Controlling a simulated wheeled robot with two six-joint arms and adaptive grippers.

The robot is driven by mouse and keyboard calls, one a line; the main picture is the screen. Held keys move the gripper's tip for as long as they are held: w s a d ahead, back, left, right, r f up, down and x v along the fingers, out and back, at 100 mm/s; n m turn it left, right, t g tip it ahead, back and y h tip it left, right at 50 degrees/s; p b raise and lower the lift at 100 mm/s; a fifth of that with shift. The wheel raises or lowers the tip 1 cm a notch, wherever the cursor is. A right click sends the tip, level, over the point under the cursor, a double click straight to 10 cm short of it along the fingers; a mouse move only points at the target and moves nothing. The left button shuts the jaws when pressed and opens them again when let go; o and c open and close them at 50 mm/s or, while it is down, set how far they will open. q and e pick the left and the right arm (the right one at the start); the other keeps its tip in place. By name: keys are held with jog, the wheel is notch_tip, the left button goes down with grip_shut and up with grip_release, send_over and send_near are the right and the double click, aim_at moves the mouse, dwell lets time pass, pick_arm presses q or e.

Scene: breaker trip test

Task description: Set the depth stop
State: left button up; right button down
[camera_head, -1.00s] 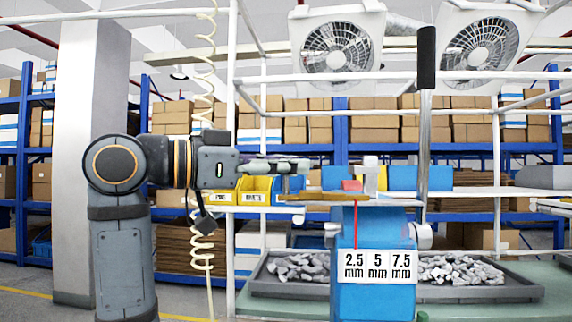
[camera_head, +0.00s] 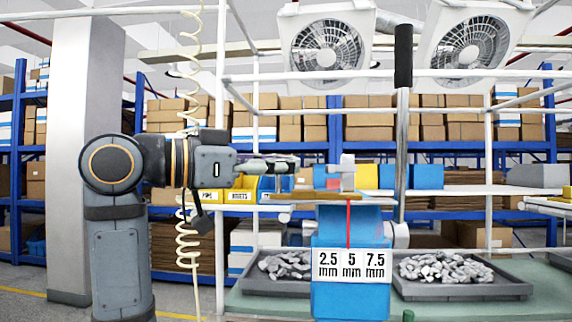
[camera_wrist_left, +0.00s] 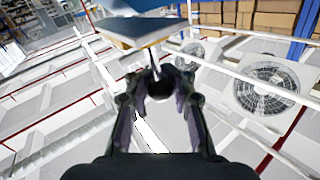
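The blue press body (camera_head: 350,235) stands in the middle of the head view. A white scale plate on it (camera_head: 352,265) reads 2.5, 5 and 7.5 mm. A thin red pointer (camera_head: 348,222) hangs down to the plate at the 5 mm mark. A grey block (camera_head: 347,172) sits above the press. A long lever with a black handle (camera_head: 403,55) stands upright just right of it. My left gripper (camera_head: 292,164) is left of the grey block, apart from it. In the left wrist view its fingers (camera_wrist_left: 164,85) are spread, with a dark round end seen between them. My right gripper is not in view.
Dark trays of grey pieces (camera_head: 460,290) lie on the green bench on both sides of the press. Yellow and blue bins (camera_head: 242,190) stand on the shelf behind my left gripper. White frame posts and a coiled cord (camera_head: 188,225) are nearby.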

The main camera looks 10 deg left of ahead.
pick_arm(q)
jog(key=o, duration=0.5)
jog(key=shift+s+a, duration=0.25)
jog(key=shift+s, duration=0.1)
jog(key=shift+d+r, duration=0.1)
jog(key=shift+d, duration=0.35)
jog(key=shift+w, duration=0.1)
jog(key=shift+a, duration=0.3)
jog(key=v, duration=1.1)
jog(key=shift+s+a, duration=0.15)
jog(key=shift+s, duration=0.15)
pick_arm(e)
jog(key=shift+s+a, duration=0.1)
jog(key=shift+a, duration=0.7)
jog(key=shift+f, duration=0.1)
